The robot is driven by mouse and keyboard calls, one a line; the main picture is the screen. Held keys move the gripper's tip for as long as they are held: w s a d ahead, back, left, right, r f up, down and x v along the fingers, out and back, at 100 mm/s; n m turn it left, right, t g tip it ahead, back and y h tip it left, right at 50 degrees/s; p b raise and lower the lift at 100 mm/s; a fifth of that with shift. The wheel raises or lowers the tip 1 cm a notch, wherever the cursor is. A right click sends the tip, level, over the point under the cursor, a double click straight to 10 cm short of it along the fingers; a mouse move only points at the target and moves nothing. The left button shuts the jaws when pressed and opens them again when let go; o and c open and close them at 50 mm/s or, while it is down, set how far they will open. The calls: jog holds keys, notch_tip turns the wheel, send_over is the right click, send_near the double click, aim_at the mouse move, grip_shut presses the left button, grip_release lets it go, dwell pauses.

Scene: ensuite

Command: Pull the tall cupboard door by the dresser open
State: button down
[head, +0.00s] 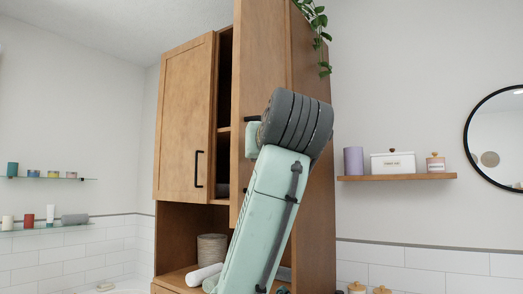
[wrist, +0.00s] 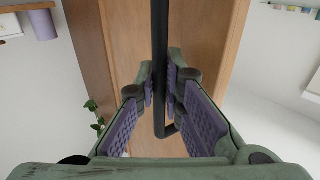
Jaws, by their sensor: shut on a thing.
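The tall wooden cupboard (head: 318,200) stands in the middle of the head view. Its right-hand door (head: 262,50) is partly open, swung out towards me, with a dark gap showing the shelves inside. In the wrist view the door (wrist: 115,40) fills the middle, with its long black bar handle (wrist: 160,35) running down it. My gripper (wrist: 161,82) is shut on this handle, one purple-padded finger on each side near the handle's end. In the head view my arm hides most of the gripper and handle.
The left-hand door (head: 182,120) with its black handle (head: 197,169) looks closed. A plant (head: 318,25) hangs from the top. A wooden shelf (head: 400,177) and round mirror (head: 497,140) are at right.

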dwell(0.3)
jog(key=c, duration=1.7)
grip_release()
jog(key=shift+s+d, duration=0.35)
jog(key=shift+s, duration=1.6)
jog(key=shift+s+d, duration=0.4)
jog(key=shift+s, duration=1.55)
jog(key=shift+s+d, duration=0.35)
jog(key=shift+s, duration=1.6)
